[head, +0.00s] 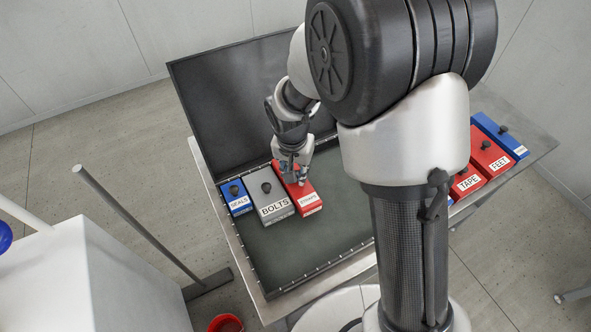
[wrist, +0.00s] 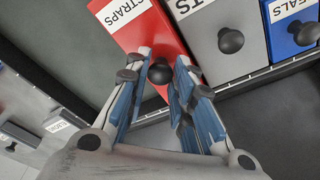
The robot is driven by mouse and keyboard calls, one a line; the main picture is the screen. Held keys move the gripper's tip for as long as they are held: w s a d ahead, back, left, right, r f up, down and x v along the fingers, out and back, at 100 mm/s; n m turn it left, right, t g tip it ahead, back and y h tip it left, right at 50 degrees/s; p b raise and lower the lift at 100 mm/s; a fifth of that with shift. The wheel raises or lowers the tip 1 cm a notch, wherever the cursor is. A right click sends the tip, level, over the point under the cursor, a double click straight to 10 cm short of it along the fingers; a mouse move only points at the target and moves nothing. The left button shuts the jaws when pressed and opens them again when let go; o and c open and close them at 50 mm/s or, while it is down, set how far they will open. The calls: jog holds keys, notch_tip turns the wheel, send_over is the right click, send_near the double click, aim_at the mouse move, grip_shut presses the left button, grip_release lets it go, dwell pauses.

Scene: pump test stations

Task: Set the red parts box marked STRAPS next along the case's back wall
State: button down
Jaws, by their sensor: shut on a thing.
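The red parts box (head: 307,200) marked STRAPS stands in the open case, next to the grey BOLTS box (head: 267,200), at the case's back wall. In the wrist view the red box (wrist: 136,38) shows its label and a black knob (wrist: 160,73). My gripper (head: 291,180) is over the red box, and in the wrist view its fingers (wrist: 160,85) are on both sides of the knob, shut on it. The case (head: 290,265) has a dark lining and a raised lid (head: 240,95). The box's underside is hidden.
The blue SEALS box (head: 235,197) stands left of BOLTS. The case floor to the right of and in front of the red box is clear where visible. Red TAPE (head: 467,182) and FEET (head: 489,158) boxes and a blue box (head: 500,133) stand on the table's right. My arm hides part of the case.

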aim_at(294, 186)
jog(key=shift+f, duration=0.2)
jog(key=shift+f+b, duration=0.65)
jog(key=shift+b, duration=0.05)
jog(key=shift+f+b, duration=0.3)
jog(key=shift+f, duration=0.05)
dwell(0.3)
jog(key=c, duration=1.3)
grip_release()
jog(key=shift+r, duration=0.1)
notch_tip(294, 186, up, 12)
jog(key=s, duration=0.1)
jog(key=shift+s+a, duration=0.35)
